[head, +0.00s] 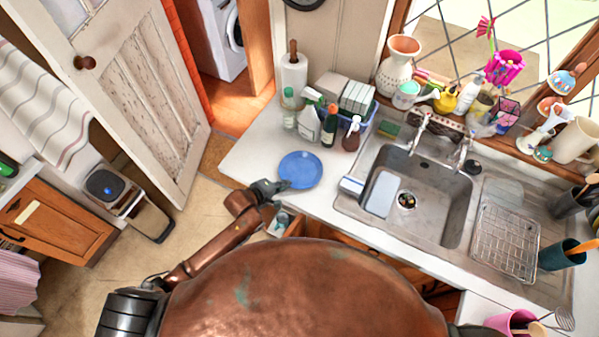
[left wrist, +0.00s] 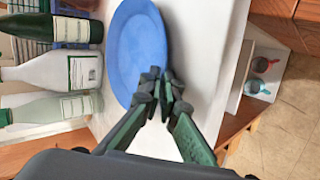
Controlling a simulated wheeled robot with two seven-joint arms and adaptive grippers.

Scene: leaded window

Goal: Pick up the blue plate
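The blue plate (head: 301,169) is round and lies near the front edge of the white counter, left of the sink. In the left wrist view the plate (left wrist: 136,45) shows beyond the fingers. My left gripper (head: 281,186) is at the plate's near left rim. In the left wrist view the fingers of the left gripper (left wrist: 161,88) are drawn close together at the rim, with the plate's edge between them. The fingertips hide part of the rim. I cannot tell whether the plate is clear of the counter. My right gripper is not in view.
Spray bottles (head: 309,122) and a brown pump bottle (head: 352,134) stand behind the plate. The sink (head: 440,195) is to the right, with a white-blue object (head: 351,186) at its left edge. An open drawer (head: 285,222) is below the counter edge.

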